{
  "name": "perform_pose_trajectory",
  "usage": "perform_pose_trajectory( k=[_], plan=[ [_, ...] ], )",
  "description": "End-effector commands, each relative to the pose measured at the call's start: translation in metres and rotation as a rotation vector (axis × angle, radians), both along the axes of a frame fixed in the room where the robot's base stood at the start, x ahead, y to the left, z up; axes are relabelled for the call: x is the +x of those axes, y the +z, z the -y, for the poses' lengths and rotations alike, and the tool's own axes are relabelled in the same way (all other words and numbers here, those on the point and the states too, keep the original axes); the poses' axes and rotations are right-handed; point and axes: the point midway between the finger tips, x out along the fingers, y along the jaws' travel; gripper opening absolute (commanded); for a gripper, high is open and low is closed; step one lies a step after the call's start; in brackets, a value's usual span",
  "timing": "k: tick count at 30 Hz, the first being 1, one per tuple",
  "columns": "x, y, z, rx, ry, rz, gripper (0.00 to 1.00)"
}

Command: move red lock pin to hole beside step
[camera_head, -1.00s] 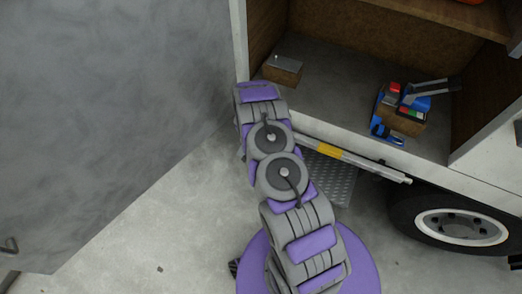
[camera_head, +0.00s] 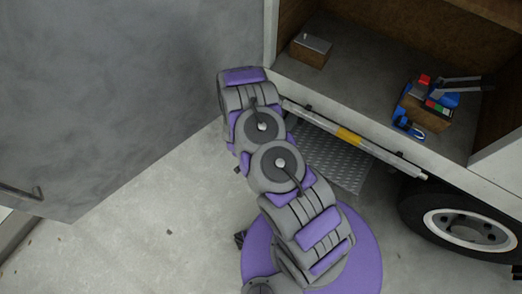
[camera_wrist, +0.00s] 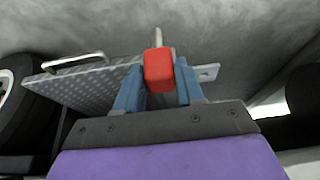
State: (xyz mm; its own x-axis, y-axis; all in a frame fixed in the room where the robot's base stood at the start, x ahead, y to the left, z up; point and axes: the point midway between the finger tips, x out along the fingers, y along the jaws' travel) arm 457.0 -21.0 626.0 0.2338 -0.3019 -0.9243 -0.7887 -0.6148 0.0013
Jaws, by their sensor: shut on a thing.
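The red lock pin (camera_wrist: 158,71) shows in the wrist view as a red block with a thin metal shaft pointing up in the picture. My gripper (camera_wrist: 159,84) is shut on its red block between two blue fingers. The metal step (camera_wrist: 92,84), a grey tread plate with a handle, lies behind and left of the pin; its bracket end with a small hole (camera_wrist: 207,74) shows just right of the fingers. The pin appears apart from the hole. In the head view the step (camera_head: 333,160) is under the truck's sill, and my arm hides the gripper and pin.
A silver bar with a yellow band (camera_head: 348,136) runs along the truck's sill. A wheel (camera_head: 466,226) stands to the right. The truck floor holds a small box (camera_head: 311,52) and a tool caddy (camera_head: 428,110). A grey door panel (camera_head: 110,90) fills the left; the concrete floor before it is clear.

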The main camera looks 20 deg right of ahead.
Motion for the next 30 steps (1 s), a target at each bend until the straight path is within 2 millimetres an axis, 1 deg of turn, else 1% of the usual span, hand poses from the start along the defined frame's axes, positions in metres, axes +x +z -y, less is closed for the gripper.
perform_pose_trajectory(
  k=[30],
  plan=[
    [0.0,0.038,0.0,-0.002,0.0,0.001,0.06]
  ],
)
